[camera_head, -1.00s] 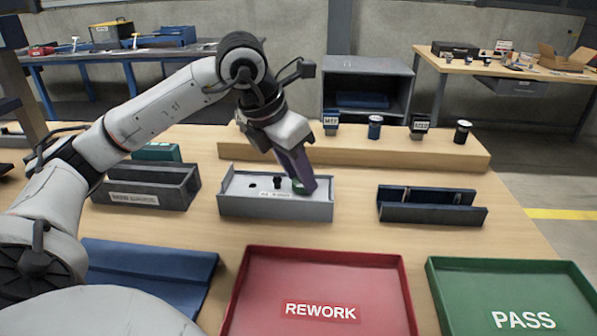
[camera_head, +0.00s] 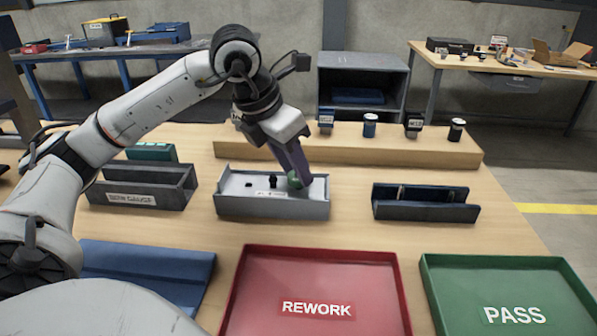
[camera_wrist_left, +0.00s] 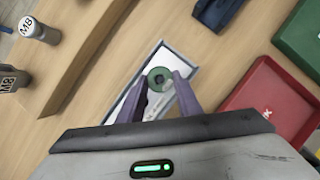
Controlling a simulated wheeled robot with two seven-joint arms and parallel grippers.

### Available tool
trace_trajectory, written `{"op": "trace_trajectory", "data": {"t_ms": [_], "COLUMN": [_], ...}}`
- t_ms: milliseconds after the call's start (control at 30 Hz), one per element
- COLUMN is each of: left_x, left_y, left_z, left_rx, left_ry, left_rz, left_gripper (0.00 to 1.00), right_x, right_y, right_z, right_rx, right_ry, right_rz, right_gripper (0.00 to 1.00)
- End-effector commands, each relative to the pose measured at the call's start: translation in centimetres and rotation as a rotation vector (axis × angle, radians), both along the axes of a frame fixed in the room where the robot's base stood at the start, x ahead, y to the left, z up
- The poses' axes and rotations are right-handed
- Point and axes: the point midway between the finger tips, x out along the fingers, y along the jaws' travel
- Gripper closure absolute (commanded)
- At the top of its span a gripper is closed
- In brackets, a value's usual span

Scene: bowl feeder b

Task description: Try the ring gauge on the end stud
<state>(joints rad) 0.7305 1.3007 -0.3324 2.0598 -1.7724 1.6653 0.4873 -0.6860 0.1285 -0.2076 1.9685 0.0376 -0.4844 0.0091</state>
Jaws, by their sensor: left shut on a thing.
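A green ring gauge (camera_head: 294,180) is held by my left gripper (camera_head: 302,182) at the right end of a grey open fixture (camera_head: 273,207). In the left wrist view the ring (camera_wrist_left: 158,78) shows as a green disc with a dark centre between the two purple fingertips (camera_wrist_left: 160,84). A black stud (camera_head: 273,181) stands in the middle of the fixture, and a smaller dark spot (camera_head: 248,185) lies to its left. The ring hides what is under it, so I cannot tell whether it sits around an end stud. My right gripper is not in view.
A red REWORK tray (camera_head: 315,262) and a green PASS tray (camera_head: 515,270) lie in front. A dark gauge holder (camera_head: 143,199) stands left and a dark blue cradle (camera_head: 425,212) right. Several labelled gauges stand on a wooden step (camera_head: 350,149) behind.

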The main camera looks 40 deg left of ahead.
Motion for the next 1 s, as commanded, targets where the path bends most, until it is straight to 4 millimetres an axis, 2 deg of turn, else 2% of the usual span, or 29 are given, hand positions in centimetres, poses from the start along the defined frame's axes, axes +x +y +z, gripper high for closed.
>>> {"op": "trace_trajectory", "data": {"t_ms": [800,1000], "left_x": [0.0,0.0], "left_y": [0.0,0.0], "left_z": [4.4,4.9], "left_rx": [0.000,0.000], "left_ry": [0.000,0.000], "left_rz": [0.001,0.000], "left_gripper": [0.91,0.91], "right_x": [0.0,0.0], "right_y": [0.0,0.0], "right_z": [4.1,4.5], "right_rx": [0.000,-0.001], "right_ry": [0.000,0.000], "right_rz": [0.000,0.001], "right_gripper": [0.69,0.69]}}
